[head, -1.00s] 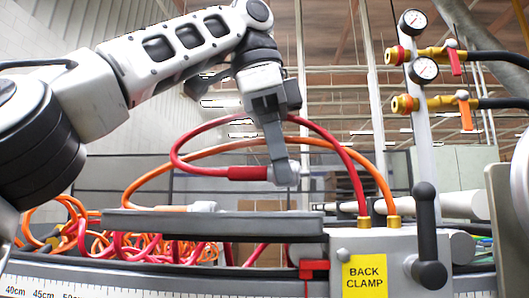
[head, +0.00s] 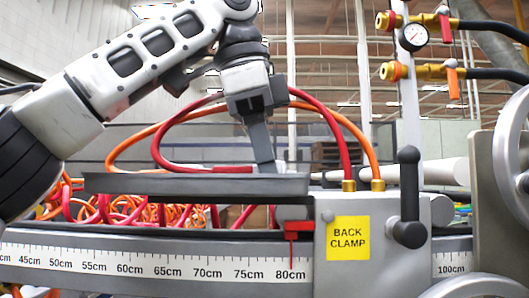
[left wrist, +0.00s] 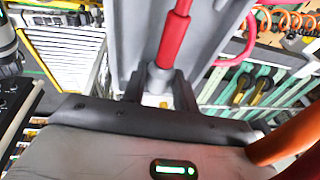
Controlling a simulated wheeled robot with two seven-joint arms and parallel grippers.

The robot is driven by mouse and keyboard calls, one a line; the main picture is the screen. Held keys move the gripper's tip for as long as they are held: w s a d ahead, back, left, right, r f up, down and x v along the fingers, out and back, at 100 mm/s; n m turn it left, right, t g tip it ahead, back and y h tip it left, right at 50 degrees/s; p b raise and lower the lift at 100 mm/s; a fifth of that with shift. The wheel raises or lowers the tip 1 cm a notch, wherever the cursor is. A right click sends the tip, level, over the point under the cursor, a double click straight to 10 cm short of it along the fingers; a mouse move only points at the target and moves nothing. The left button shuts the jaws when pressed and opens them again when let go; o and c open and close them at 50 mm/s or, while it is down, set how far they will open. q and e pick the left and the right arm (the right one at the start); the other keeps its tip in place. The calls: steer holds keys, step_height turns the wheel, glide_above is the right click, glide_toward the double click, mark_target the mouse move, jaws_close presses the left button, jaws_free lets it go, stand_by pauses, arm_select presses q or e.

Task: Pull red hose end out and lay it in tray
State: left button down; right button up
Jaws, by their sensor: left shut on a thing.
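My left gripper (head: 266,168) is shut on the end of the red hose (head: 175,160). In the left wrist view the gripper (left wrist: 158,90) grips a grey fitting behind the red sleeve (left wrist: 174,38). The hose end is low at the grey tray (head: 130,184), its lower part hidden behind the tray's front rim, so I cannot tell whether it touches the floor. The tray also shows beneath the hose in the left wrist view (left wrist: 210,50). The red hose loops up and right, then down to a brass fitting on the clamp block. My right gripper is not in view.
An orange hose (head: 140,140) arches beside the red one, its far end behind the tray rim. The clamp block (head: 345,275) with a black handle (head: 409,200) stands right of the tray. Tangled hoses (head: 150,212) lie below. A gauge post (head: 408,110) rises behind.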

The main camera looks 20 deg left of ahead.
arm_select(q)
steer(key=c, duration=1)
jaws_free()
steer(key=shift+c, duration=1.4)
steer(key=shift+r, duration=0.1)
